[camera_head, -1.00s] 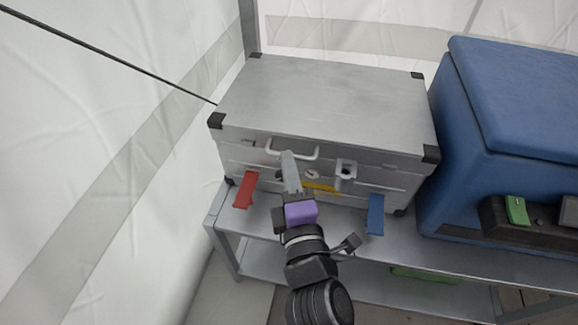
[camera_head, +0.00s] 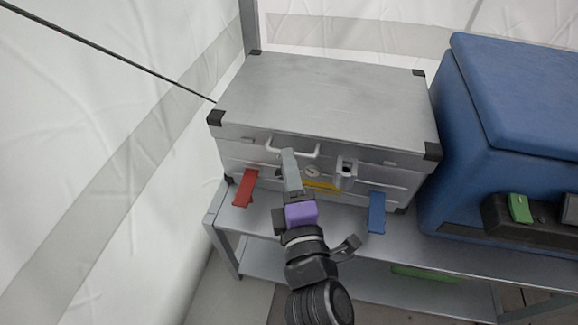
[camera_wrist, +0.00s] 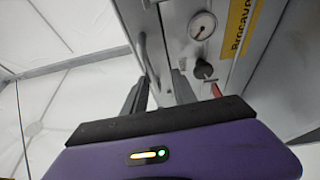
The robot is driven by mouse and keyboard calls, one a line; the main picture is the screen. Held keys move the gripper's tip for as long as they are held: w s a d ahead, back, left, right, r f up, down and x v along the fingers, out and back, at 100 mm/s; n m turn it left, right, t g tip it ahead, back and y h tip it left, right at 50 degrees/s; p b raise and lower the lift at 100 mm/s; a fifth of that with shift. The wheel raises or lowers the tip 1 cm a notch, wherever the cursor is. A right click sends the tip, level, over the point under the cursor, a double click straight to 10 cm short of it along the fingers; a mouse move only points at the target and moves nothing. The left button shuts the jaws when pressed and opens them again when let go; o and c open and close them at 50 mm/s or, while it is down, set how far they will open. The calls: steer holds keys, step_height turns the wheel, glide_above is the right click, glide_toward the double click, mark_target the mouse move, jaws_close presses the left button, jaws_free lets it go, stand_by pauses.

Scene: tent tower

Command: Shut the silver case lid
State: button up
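The silver case (camera_head: 380,184) stands on a metal bench. Its lid (camera_head: 325,95) lies down over the body, close to level; a thin seam shows along the front, and I cannot tell whether it is fully closed. A white handle (camera_head: 308,155) is on the front. My gripper (camera_head: 289,155) is at the front of the case, its fingertips overlapping the handle in the head view; contact is unclear. In the wrist view my gripper's two fingers (camera_wrist: 158,92) show a gap between them, with nothing clearly held. Red (camera_head: 245,187) and blue (camera_head: 376,212) latches hang down at the front.
A blue cooler (camera_head: 470,165) stands close on the right of the case. The bench's (camera_head: 345,212) front strip is narrow. The tent wall (camera_head: 90,150) and a dark cord (camera_head: 110,55) are on the left. The wrist view shows a gauge (camera_wrist: 202,26) and a dark knob (camera_wrist: 204,69).

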steer(key=shift+r, duration=0.1)
steer(key=s, duration=0.7)
steer(key=shift+s+d+f+p, duration=0.25)
steer(key=shift+s+d+p, duration=0.05)
steer(key=shift+s+p, duration=0.1)
stand_by(0.5)
steer(key=s+d+f+m+g, duration=0.1)
steer(key=s+d+f+m, duration=0.1)
steer(key=s+d+m, duration=0.55)
steer(key=s+d+f+m+g+h, duration=0.1)
steer(key=s+d+f+m+g, duration=0.3)
steer(key=s, duration=0.6)
steer(key=s+d+m+t, duration=0.1)
steer(key=s+d+m, duration=0.3)
steer(key=s+m, duration=0.45)
step_height(320, 180, up, 30)
steer(key=p, duration=3)
steer(key=shift+s+d+r+n, duration=0.15)
steer(key=shift+n, duration=0.25)
